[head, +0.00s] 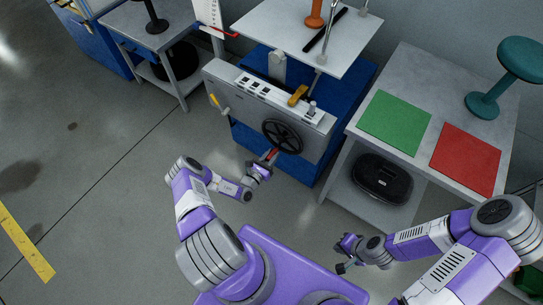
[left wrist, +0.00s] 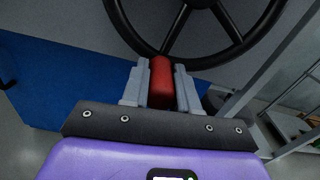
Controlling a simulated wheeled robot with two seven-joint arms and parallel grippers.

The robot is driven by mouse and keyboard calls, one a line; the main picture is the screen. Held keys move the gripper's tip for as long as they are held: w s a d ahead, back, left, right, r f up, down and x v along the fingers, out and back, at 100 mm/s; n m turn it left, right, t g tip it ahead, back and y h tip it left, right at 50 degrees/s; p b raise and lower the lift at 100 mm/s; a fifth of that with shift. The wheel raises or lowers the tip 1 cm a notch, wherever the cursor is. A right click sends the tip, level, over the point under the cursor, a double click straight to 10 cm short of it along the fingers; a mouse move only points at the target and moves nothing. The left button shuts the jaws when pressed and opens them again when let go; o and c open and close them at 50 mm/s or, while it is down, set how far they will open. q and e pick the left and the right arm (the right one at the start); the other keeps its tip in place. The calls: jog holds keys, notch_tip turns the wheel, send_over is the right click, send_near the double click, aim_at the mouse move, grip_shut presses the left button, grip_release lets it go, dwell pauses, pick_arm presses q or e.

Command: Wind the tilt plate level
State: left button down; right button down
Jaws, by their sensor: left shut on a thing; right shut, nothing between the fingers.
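The tilt plate (head: 308,32) is a pale board at the top of the test machine in the head view, and it looks tilted. A black spoked handwheel (head: 282,136) is on the front of the machine's grey panel (head: 225,90); its lower part shows in the left wrist view (left wrist: 190,40). My left gripper (head: 266,160) is at the wheel's lower rim. In the left wrist view its fingers are shut on the red handle (left wrist: 161,82) of the wheel. My right gripper (head: 343,255) is shut and empty, low in front of the side table and away from the machine.
Another table (head: 150,25) stands at left. Floor at left is free.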

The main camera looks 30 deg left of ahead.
pick_arm(q)
jog(key=shift+s+d+f+n, duration=0.1)
jog(key=shift+d+n, duration=0.65)
jog(key=shift+n, duration=0.25)
jog(key=c, duration=0.9)
grip_release()
jog(key=shift+o, duration=0.2)
jog(key=s+p, duration=0.2)
jog(key=s, duration=0.5)
jog(key=shift+s+a, duration=0.25)
